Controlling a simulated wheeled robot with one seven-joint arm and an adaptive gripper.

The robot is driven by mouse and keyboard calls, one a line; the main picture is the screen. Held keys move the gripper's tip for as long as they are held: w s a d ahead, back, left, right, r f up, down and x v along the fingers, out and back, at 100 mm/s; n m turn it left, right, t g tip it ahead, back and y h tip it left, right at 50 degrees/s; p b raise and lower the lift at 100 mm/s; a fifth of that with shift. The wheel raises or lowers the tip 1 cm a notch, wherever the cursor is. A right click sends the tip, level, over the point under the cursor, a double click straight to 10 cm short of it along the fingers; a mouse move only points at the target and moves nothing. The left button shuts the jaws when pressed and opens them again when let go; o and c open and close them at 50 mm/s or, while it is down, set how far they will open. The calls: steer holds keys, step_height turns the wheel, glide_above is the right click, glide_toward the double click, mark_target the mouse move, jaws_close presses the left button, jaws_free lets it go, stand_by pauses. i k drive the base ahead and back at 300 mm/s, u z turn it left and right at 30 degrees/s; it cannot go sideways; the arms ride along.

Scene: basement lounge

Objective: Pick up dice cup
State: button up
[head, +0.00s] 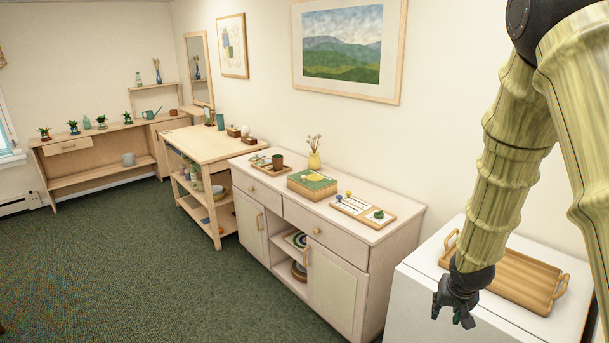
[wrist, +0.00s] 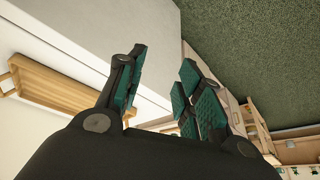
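A small dark brown cup (head: 277,161), which looks like the dice cup, stands upright on a shallow wooden tray (head: 257,165) at the far left of the pale cabinet's top. Small items beside it on the tray are too small to make out. My gripper (head: 455,314) hangs at the lower right, in front of the white unit and well away from the cup. In the wrist view my gripper (wrist: 157,92) has its two fingers spread apart with nothing between them. I cannot make out the cup in the wrist view.
The pale cabinet (head: 345,225) also bears a green-topped box (head: 312,180), a yellow vase (head: 314,160) and a game board (head: 362,209). A wooden handled tray (head: 510,275) lies on the white unit (head: 420,285). Green carpet (head: 130,265) is clear at left.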

mark_target(277, 159)
steer(key=i, duration=3.4)
steer(key=u, duration=1.15)
steer(key=i, duration=0.5)
